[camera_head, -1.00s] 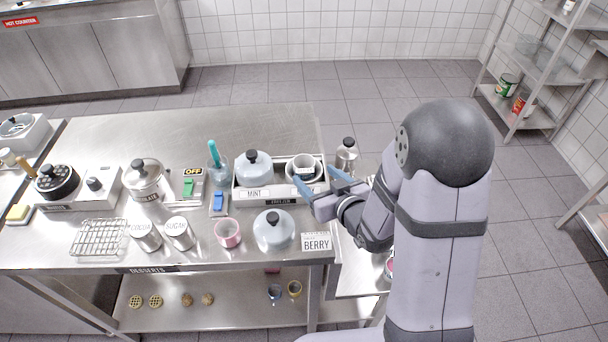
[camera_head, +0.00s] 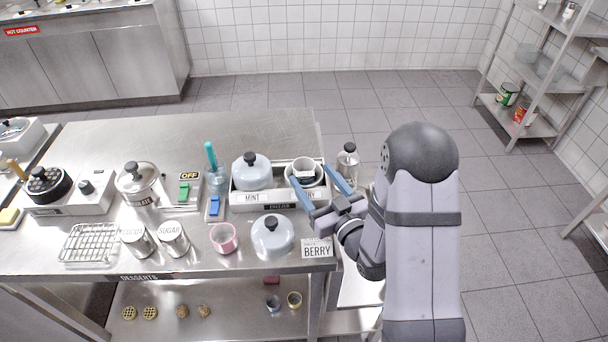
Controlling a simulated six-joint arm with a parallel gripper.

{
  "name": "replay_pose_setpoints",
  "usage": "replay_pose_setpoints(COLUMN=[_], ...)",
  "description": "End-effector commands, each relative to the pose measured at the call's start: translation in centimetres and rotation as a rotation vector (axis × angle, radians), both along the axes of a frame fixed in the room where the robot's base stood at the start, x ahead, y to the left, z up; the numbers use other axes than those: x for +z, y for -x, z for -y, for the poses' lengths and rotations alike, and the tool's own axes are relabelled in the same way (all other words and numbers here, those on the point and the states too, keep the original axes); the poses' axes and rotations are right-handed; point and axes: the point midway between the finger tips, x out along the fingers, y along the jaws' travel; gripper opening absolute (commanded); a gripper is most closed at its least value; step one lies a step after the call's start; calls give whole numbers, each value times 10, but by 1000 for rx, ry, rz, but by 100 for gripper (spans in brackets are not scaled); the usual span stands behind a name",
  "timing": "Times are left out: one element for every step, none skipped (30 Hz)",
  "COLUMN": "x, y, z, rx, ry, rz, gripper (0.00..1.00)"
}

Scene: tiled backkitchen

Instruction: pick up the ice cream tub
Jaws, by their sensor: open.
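A tray (camera_head: 283,206) near the right end of the steel counter holds two round tubs. The left one, behind the MINT label, has a pale blue domed lid (camera_head: 252,172) with a black knob. The right tub (camera_head: 318,183) is uncovered, and a small white cup (camera_head: 303,168) shows in its mouth. I cannot tell which is meant as the ice cream tub. My gripper (camera_head: 313,176) is open, its blue fingers reaching over the tray's right end near the uncovered tub. The left finger hides part of the tub's front and label. I cannot tell whether they touch it.
A similar domed lid (camera_head: 273,236) and a BERRY card (camera_head: 317,248) lie in front of the tray. A pink cup (camera_head: 224,238) is left of the lid. A metal bottle (camera_head: 347,163) stands close right of the fingers. The counter behind the tray is clear.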

Motion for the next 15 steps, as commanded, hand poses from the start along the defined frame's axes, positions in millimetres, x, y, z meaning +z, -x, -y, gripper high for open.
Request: replay_pose_setpoints(x=[1,0,0,0,0,1,2,2,4,4,5,6,7,7,6], y=[-2,-3,-3,-3,-4,-5,-7,-9,-12,-15,-18,-23,-26,-30,-34], z=[-1,-1,-1,-1,-1,-2,-3,-4,-6,-8,-10,-11,-13,-15,-17], rx=[0,0,-1,-1,-1,-1,0,0,1,2,2,1,1,2,2], ry=[0,0,0,0,0,0,0,1,1,1,1,0,0,-1,0], rz=[-1,-1,-1,-1,-1,-1,-1,-2,-2,-2,-2,-1,-1,-1,-2], gripper=[67,67,67,67,67,67,67,67,67,67,67,67,67,67,67])
